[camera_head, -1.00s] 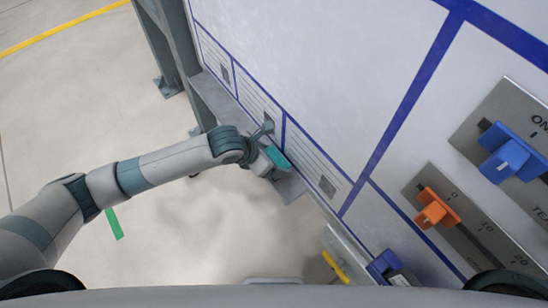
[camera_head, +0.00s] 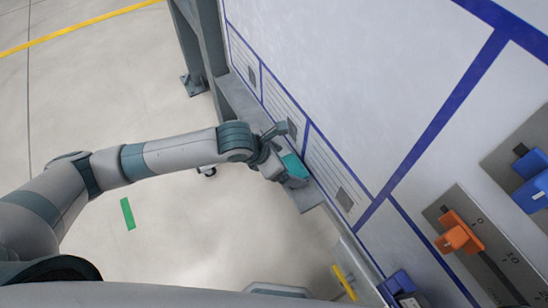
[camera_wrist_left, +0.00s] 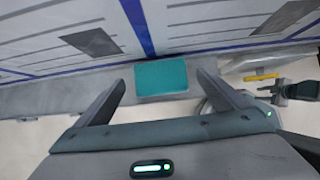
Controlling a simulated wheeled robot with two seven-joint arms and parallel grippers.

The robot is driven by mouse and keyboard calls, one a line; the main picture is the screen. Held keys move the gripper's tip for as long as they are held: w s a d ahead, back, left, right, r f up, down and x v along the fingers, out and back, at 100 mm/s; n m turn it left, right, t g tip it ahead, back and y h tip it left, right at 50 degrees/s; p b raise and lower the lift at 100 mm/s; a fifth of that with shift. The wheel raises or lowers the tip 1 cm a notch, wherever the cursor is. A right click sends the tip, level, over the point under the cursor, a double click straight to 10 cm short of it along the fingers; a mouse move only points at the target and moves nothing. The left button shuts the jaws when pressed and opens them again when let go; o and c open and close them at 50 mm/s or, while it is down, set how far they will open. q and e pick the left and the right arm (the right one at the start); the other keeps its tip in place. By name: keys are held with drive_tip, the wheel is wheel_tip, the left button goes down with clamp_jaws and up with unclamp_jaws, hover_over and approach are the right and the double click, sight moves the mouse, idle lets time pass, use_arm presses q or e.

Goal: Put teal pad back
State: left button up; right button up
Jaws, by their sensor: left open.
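The teal pad (camera_head: 295,166) lies on a narrow grey ledge (camera_head: 306,199) at the foot of the white panel. In the left wrist view the teal pad (camera_wrist_left: 161,78) sits flat on the ledge (camera_wrist_left: 50,98), between and beyond the two fingertips. My left gripper (camera_head: 285,150) is open at the pad; its fingers also show in the left wrist view (camera_wrist_left: 160,92), one on each side of the pad with gaps. No finger visibly grips the pad.
The white panel (camera_head: 350,60) with blue lines rises right behind the ledge. An orange knob (camera_head: 458,236) and a blue knob (camera_head: 533,190) stick out at the right. A yellow bar (camera_head: 344,282) is low in the middle. Open floor (camera_head: 120,100) lies left.

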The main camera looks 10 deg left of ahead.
use_arm(q)
drive_tip(key=b+v, duration=0.1)
drive_tip(key=v, duration=0.6)
drive_tip(key=shift+s+r, duration=0.15)
drive_tip(key=shift+r, duration=0.15)
drive_tip(key=shift+a, duration=0.1)
idle(0.4)
